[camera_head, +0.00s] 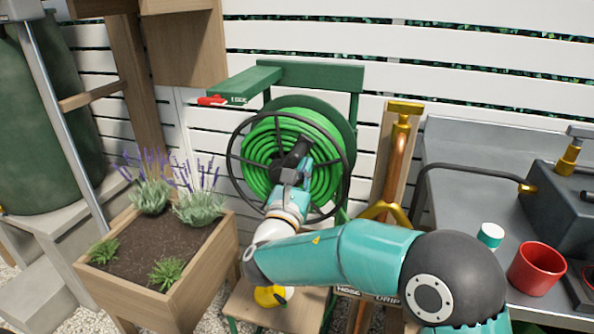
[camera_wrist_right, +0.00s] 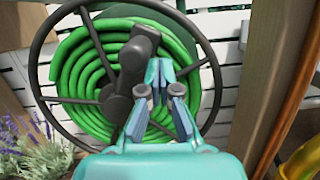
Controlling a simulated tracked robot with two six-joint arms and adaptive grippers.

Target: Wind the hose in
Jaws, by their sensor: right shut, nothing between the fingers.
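The crank also shows in the right wrist view (camera_wrist_right: 140,45). My right gripper (camera_head: 303,168) is in front of the reel, its fingers shut and empty. In the right wrist view my right gripper (camera_wrist_right: 159,80) points at the reel beside the crank; I cannot tell whether they touch. My left gripper is not in view.
A wooden planter (camera_head: 150,300) with lavender and succulents stands left. A green bracket (camera_head: 247,83) with a red nozzle-like piece (camera_head: 212,101) juts out above the reel. A grey bench (camera_head: 470,160) holds a red pot (camera_head: 536,268).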

